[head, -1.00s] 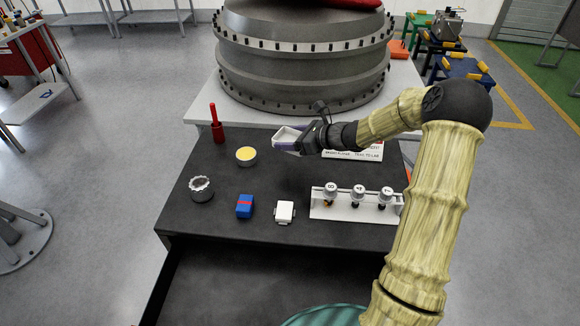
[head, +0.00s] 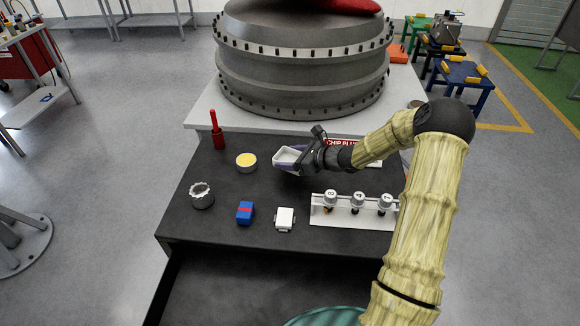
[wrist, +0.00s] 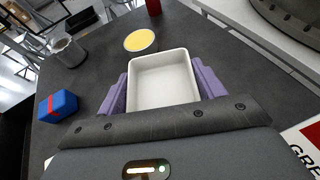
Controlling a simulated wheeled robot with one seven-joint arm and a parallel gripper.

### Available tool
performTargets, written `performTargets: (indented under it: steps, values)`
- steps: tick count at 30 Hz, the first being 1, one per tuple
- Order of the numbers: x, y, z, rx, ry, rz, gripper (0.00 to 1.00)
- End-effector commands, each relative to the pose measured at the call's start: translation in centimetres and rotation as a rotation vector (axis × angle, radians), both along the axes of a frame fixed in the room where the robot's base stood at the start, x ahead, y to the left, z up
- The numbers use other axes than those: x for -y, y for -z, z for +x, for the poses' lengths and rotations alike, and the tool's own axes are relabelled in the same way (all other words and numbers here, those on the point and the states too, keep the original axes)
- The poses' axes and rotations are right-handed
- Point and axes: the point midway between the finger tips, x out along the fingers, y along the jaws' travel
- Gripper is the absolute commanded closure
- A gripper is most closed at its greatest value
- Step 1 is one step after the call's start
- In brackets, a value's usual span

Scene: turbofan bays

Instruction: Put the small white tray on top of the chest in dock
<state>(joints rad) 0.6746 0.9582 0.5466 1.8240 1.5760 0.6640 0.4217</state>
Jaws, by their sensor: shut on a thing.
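The small white tray (head: 287,155) is a shallow, open, empty box, seen from above in the wrist view (wrist: 162,80). My gripper (head: 291,161) is shut on it, with purple finger pads (wrist: 208,80) pressed against two opposite sides. It holds the tray over the back middle of the dark-topped chest (head: 240,190). I cannot tell whether the tray's underside touches the top. An open, dark drawer space (head: 250,285) shows at the chest's front.
A yellow-filled round tin (head: 246,162) stands left of the tray. A red-handled tool (head: 216,132), metal ring cup (head: 201,195), blue box (head: 245,212), white block (head: 285,218) and rack of capped bottles (head: 352,215) are on the top. A large engine casing (head: 300,70) stands behind.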

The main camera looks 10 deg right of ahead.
Motion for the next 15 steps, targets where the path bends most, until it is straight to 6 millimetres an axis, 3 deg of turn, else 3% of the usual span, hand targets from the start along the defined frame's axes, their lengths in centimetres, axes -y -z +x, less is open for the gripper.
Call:
performTargets:
  steps: [8, 15]
  values:
    - [-0.1, 0.3, 0.0, -0.001, -0.001, 0.002, 0.57]
    - [-0.2, 3.3, 0.0, -0.003, -0.001, 0.004, 0.57]
